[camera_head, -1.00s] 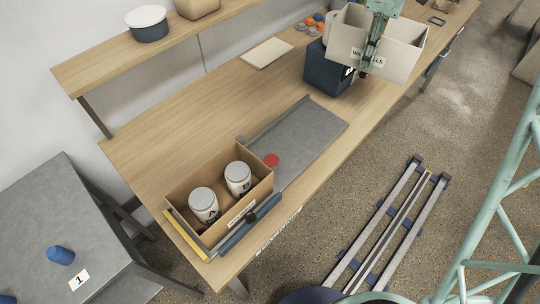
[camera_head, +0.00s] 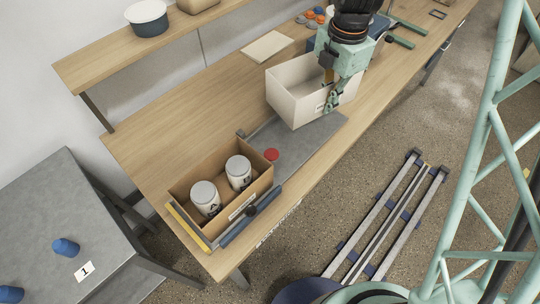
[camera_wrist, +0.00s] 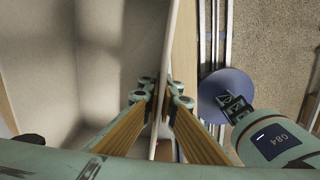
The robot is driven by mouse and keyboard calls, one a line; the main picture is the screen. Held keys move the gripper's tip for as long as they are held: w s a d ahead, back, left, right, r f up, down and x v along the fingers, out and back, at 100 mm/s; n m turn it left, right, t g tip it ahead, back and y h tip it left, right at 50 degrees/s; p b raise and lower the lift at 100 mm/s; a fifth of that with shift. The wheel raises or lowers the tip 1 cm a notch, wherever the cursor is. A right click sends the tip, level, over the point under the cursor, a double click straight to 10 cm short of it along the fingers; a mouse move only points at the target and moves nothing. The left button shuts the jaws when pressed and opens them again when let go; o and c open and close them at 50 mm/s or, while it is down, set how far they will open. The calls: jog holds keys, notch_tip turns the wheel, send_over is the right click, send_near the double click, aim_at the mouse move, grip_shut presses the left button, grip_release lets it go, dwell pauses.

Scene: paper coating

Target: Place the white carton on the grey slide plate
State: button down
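The white carton (camera_head: 284,98) is open-topped and upright over the far end of the grey slide plate (camera_head: 290,150). I cannot tell whether its base touches the plate. My gripper (camera_head: 330,98) is at the carton's right-hand wall. In the wrist view, my gripper's fingertips (camera_wrist: 161,92) are on both sides of the thin carton wall (camera_wrist: 173,45), closed on it. The carton's empty-looking inside fills the left of that view.
A brown carton (camera_head: 258,192) with two white jars stands at the plate's near end, by a blue bar (camera_head: 250,216). A pale flat board (camera_head: 267,46) lies behind the plate. Small orange and grey pieces (camera_head: 311,17) lie at the back. The bench's left middle is clear.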

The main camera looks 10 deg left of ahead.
jog(key=shift+s+a+f+n, duration=0.35)
jog(key=shift+s+f+n, duration=0.1)
jog(key=shift+s+n, duration=0.3)
jog(key=shift+s+a+f+n, duration=0.35)
jog(key=shift+s+f+n, duration=0.1)
jog(key=shift+s+n, duration=0.3)
send_over(314, 143)
jog(key=shift+d+f, duration=0.1)
jog(key=shift+f, duration=3.05)
jog(key=shift+f+b, duration=0.3)
jog(key=shift+f, duration=1.6)
jog(key=shift+f, duration=0.15)
jog(key=c, duration=2.9)
grip_release()
jog(key=shift+r, duration=0.2)
